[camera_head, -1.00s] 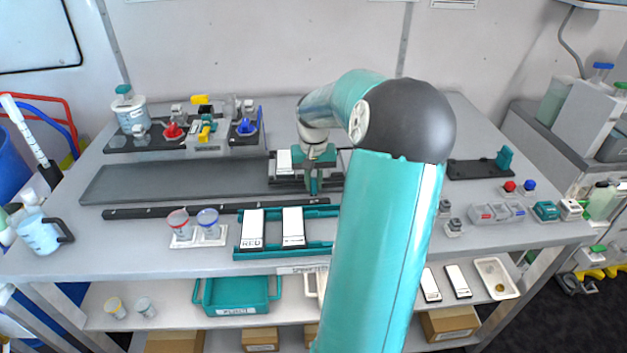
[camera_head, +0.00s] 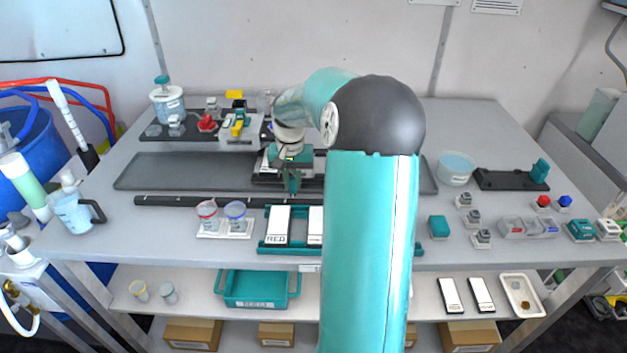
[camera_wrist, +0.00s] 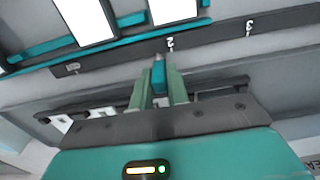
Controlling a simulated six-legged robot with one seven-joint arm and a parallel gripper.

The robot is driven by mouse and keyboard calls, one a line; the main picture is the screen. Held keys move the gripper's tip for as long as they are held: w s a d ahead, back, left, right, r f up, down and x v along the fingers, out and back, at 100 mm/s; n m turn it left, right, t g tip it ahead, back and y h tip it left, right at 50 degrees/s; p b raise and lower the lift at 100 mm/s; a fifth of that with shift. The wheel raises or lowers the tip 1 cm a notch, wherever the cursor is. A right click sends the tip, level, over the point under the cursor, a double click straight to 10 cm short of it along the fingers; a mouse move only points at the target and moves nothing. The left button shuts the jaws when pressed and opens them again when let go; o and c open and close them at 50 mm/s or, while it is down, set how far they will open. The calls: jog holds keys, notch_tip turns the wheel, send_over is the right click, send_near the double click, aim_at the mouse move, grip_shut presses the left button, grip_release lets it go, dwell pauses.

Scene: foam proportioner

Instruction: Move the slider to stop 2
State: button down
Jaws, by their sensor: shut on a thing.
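The slider (camera_head: 268,168) is a dark carriage with a teal and white top on the long grey track (camera_head: 160,172). My gripper (camera_head: 291,186) is at its front side. In the wrist view, my gripper (camera_wrist: 159,92) is shut on the slider's small teal handle (camera_wrist: 158,70), with a green finger on each side. The dark scale strip (camera_wrist: 210,42) lies beyond the handle. Its mark 2 (camera_wrist: 170,43) is close to the handle's tip, which appears slightly left of it. Mark 3 (camera_wrist: 250,26) is farther right. Exact alignment cannot be told.
The teal tray (camera_head: 264,244) with white cards and two cups (camera_head: 235,212) stand in front of the strip. A dark board with coloured fittings (camera_head: 207,123) lies behind the track. A clear tub (camera_head: 456,168) stands right. The track left of the slider is clear.

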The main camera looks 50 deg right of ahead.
jog(key=shift+w+a, duration=0.6)
jog(key=shift+w, duration=0.2)
jog(key=c, duration=1.4)
grip_release()
jog(key=shift+o, duration=0.2)
notch_tip(320, 180, up, 14)
